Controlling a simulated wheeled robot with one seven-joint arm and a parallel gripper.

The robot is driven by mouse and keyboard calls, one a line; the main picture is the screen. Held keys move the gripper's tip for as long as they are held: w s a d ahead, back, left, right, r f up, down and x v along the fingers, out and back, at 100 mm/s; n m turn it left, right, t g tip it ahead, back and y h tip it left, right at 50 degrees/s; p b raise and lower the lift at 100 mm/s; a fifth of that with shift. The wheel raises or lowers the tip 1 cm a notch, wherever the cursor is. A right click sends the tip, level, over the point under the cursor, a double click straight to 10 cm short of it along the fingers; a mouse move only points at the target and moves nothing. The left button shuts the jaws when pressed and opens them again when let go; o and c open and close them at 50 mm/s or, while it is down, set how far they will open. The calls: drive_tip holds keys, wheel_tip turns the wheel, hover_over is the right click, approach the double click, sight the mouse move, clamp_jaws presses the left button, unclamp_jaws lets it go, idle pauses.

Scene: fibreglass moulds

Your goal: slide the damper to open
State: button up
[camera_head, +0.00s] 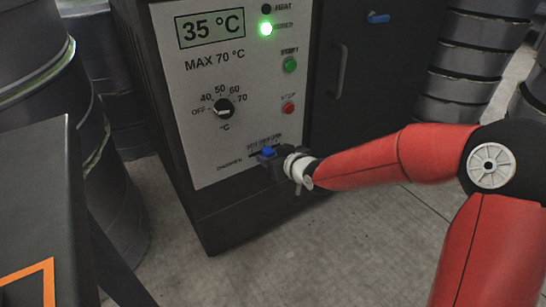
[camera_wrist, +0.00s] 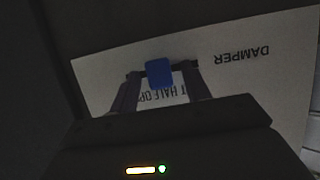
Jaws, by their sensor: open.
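The damper is a blue slider knob (camera_head: 268,152) low on the white control panel of a dark cabinet, set in a short slot with position lettering above it. In the wrist view the blue knob (camera_wrist: 159,73) sits between the two fingers of my gripper (camera_wrist: 161,82), with a gap showing on each side. The jaws are open. The word DAMPER shows upside down at the upper right, and part of the slot lettering shows between the fingers. In the head view my gripper (camera_head: 270,160) is at the knob and partly covers the slot, so the knob's exact setting cannot be told.
Above on the panel are a dial (camera_head: 223,107), a green start button (camera_head: 290,65), a red stop button (camera_head: 288,108) and a display (camera_head: 212,29) reading 35 °C. A dark door handle (camera_head: 340,70) is at the right. Black drums (camera_head: 70,110) stand at the left.

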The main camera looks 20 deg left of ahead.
clamp_jaws()
drive_tip(key=w+d+p, duration=0.2)
drive_tip(key=w+d, duration=0.1)
drive_tip(key=shift+w, duration=0.2)
unclamp_jaws()
drive_tip(key=shift+w, duration=0.1)
drive_tip(key=p+v, duration=0.2)
drive_tip(key=v, duration=0.6)
